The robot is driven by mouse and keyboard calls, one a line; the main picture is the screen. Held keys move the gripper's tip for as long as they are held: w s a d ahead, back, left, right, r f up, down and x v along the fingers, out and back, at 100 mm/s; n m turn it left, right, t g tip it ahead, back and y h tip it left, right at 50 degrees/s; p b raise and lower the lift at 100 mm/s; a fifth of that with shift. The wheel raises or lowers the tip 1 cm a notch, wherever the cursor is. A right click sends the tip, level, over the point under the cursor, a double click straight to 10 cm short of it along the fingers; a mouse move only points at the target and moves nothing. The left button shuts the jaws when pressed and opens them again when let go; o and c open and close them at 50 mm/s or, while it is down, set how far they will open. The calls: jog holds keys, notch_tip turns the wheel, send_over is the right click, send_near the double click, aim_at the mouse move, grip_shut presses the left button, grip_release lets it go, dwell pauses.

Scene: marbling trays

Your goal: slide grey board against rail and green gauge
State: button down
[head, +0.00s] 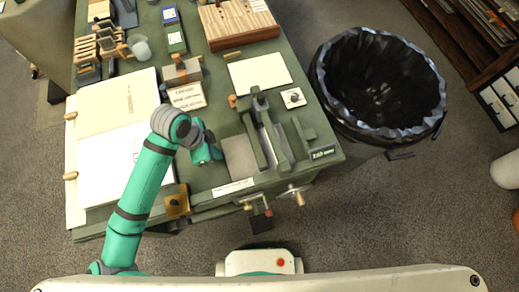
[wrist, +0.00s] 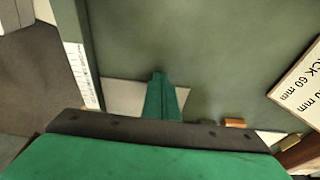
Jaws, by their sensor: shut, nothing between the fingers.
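The grey board (head: 239,157) lies flat on the green bench, just left of a long dark green bar (head: 253,142) that looks like the rail. Any small gap between them is too small to tell. A green angled piece (head: 305,131), perhaps the green gauge, lies further right; I cannot be sure which piece is the gauge. My gripper (head: 211,153) is shut and empty, low at the board's left side. In the wrist view my green fingers (wrist: 162,78) overlap the pale board (wrist: 125,98) and hide part of it; contact cannot be told.
A white marked strip (head: 233,187) lies along the bench's front edge. A lettered card (head: 187,96), a cream sheet (head: 259,73) and a knob plate (head: 292,97) lie behind. Large paper sheets (head: 115,105) cover the left. A black-lined bin (head: 330,75) stands to the right.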

aim_at(230, 156)
jog(key=shift+d, duration=1.7)
dwell(0.5)
jog(key=shift+v, duration=1.55)
jog(key=shift+w+a+r, duration=0.1)
jog(key=shift+r, duration=0.4)
jog(key=shift+w+a+r, duration=0.1)
jog(key=shift+r, duration=0.4)
jog(key=shift+s, duration=0.1)
